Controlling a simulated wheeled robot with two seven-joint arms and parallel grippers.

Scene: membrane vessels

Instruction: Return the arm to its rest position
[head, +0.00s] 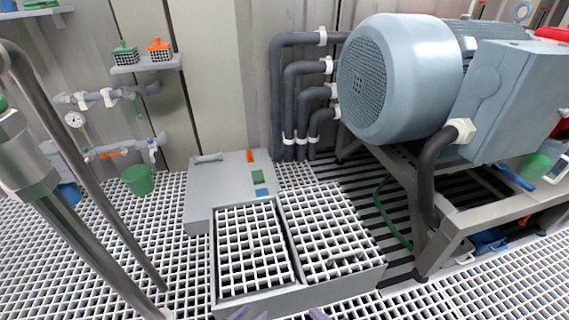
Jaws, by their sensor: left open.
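My left gripper (249,314) shows only as two purple fingertips at the bottom edge of the head view. They stand apart with nothing seen between them, so it is open. It is in front of the near wall of a grey grated box (325,294). The rest of both grippers and both arms is out of the picture, and whether the right one is open or shut cannot be seen.
A grey cabinet (205,190) with small coloured blocks on top adjoins the grated box. A large motor (400,80) on a steel frame stands at the right. Metal pipes (80,165) rise at the left, near a green bucket (138,180). White floor grating surrounds these.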

